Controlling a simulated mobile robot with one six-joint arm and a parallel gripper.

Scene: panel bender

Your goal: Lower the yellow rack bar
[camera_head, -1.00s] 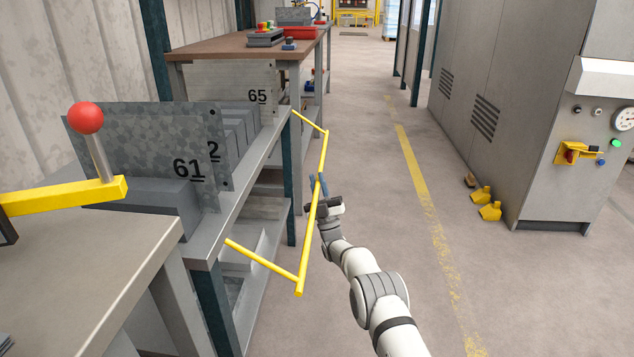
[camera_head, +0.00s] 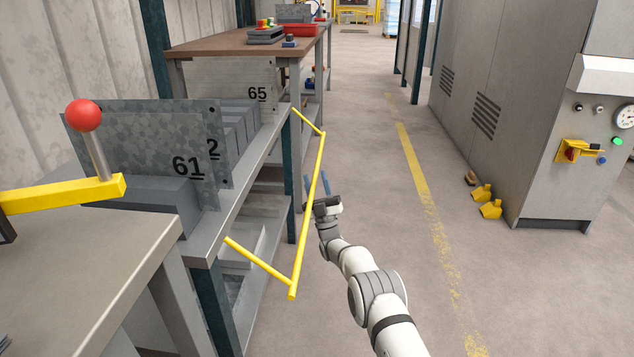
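The yellow rack bar (camera_head: 302,235) is a U-shaped rod on the aisle side of the rack (camera_head: 235,205). Its two side arms run from the rack's edge out to the long front rod, which sits a little below the shelf edge. My gripper (camera_head: 316,184) is at the middle of the front rod. Its two blue fingers are spread apart, one on each side of the rod in this view. I cannot tell whether either finger touches it.
Metal plates marked 61 (camera_head: 188,167) and 65 stand on the rack. A grey table with a red-knobbed lever (camera_head: 84,115) is at the left. A grey machine cabinet (camera_head: 505,100) stands at the right.

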